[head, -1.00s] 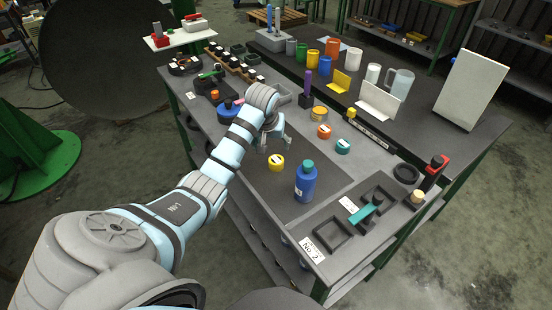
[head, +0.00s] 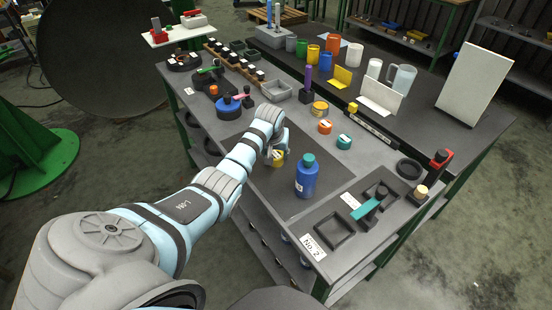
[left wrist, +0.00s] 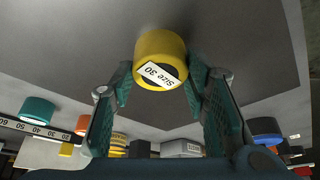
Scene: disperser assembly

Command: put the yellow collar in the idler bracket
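The yellow collar (head: 279,157) stands on the dark mat in the head view, partly covered by my left gripper (head: 273,153). The left wrist view shows the collar (left wrist: 160,58) with a white "Size 30" label, between the fingertips of the left gripper (left wrist: 160,75). The two fingers are spread to either side of the collar, very close to it. No lift off the mat shows. I cannot tell for sure which fixture is the idler bracket. My right gripper is not in view.
A blue bottle (head: 306,178) stands just right of the collar. An orange collar (head: 325,127) and a teal collar (head: 344,142) are behind it. A blue round part (head: 228,107) lies at the left. A black fixture with a teal handle (head: 370,206) is at the front right.

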